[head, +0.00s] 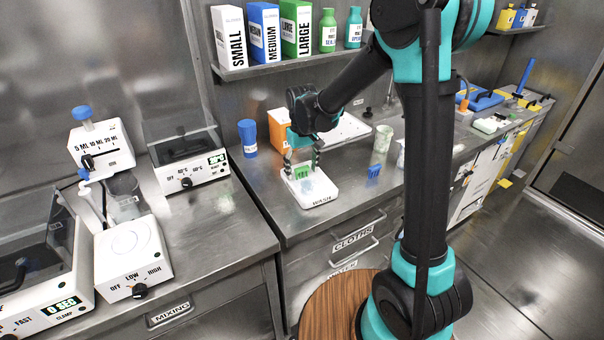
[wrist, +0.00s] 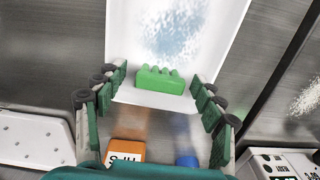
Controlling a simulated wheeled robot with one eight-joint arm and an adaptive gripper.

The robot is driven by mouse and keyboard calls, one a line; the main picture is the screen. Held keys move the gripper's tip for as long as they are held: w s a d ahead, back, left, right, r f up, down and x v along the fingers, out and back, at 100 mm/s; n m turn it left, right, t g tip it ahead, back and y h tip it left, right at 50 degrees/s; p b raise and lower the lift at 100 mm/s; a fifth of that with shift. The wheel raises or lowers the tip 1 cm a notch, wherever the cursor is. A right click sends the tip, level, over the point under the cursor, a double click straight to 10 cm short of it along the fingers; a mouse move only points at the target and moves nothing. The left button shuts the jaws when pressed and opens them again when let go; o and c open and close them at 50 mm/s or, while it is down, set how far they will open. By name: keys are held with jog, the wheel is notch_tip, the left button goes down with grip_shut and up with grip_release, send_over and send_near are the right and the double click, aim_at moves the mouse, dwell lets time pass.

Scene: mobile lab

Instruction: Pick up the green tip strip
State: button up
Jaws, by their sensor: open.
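The green tip strip (head: 302,173) lies on the rear part of the white WASH tray (head: 318,191). In the wrist view the strip (wrist: 160,82) is a green block with several rounded bumps along its top, near the edge of the white tray (wrist: 135,97). My gripper (head: 303,165) is open and reaches down over the strip. In the wrist view its fingers stand left and right of the strip, with a gap on each side. I cannot tell how far the fingertips are above the tray.
A shelf (head: 290,66) with boxes and bottles hangs above.

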jog(key=c, duration=1)
